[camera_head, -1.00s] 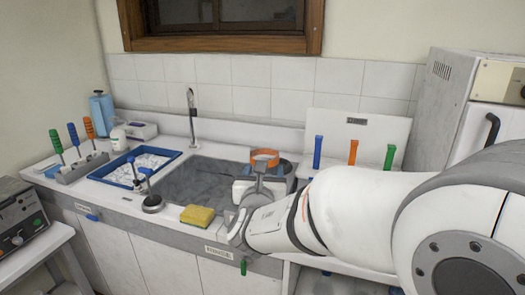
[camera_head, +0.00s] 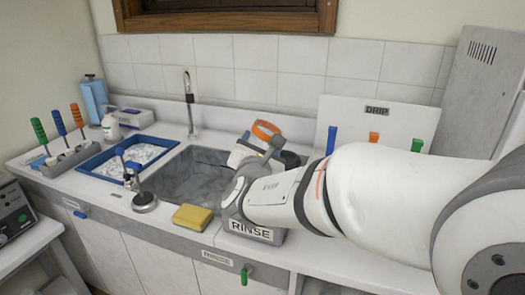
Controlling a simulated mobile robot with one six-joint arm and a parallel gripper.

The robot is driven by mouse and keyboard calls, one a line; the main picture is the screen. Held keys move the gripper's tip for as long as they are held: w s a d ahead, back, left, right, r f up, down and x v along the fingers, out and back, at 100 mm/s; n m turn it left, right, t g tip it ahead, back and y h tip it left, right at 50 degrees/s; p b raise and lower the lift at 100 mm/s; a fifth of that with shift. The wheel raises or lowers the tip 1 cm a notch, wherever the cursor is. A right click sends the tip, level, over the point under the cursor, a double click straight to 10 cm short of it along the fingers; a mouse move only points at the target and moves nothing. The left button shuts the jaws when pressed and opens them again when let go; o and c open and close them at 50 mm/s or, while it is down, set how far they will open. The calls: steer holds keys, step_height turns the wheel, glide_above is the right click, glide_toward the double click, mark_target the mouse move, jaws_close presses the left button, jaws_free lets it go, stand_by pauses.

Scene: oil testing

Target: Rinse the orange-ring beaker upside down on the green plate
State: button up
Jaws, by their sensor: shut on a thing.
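The orange-ring beaker (camera_head: 265,130) is in my gripper (camera_head: 266,147), above the right side of the grey sink (camera_head: 190,178). Its orange ring is at the upper end and it leans over in the picture. My gripper is shut on it, and the fingers and wrist cover much of its body. A grey block marked RINSE (camera_head: 250,231) shows below my wrist at the counter's front. I cannot make out a green plate; my arm hides part of the counter there.
A yellow sponge (camera_head: 192,217) lies on the sink's front edge. A tap (camera_head: 189,102) stands behind the sink. A blue tray (camera_head: 125,153) and a rack with brush-like handles (camera_head: 65,158) are at left. A DRIP board (camera_head: 376,116) with coloured pegs stands at right.

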steer(key=m+b, duration=0.1)
steer(key=m, duration=0.5)
steer(key=shift+b, duration=0.3)
steer(key=m, duration=0.7)
steer(key=shift+r, duration=0.3)
steer(key=m, duration=0.6)
steer(key=shift+r, duration=0.2)
steer(key=m+p, duration=0.2)
steer(key=m, duration=0.4)
steer(key=shift+d+r+p, duration=0.1)
steer(key=shift+r+p, duration=0.05)
steer(key=shift+p, duration=0.15)
steer(key=shift+f+m+b, duration=0.3)
steer(key=shift+f+b, duration=0.2)
steer(key=shift+b, duration=0.65)
steer(key=m+b, duration=0.5)
steer(key=b, duration=0.8)
steer(key=shift+d, duration=0.15)
step_height(320, 180, down, 5)
steer(key=b, duration=0.9)
steer(key=shift+f, duration=0.2)
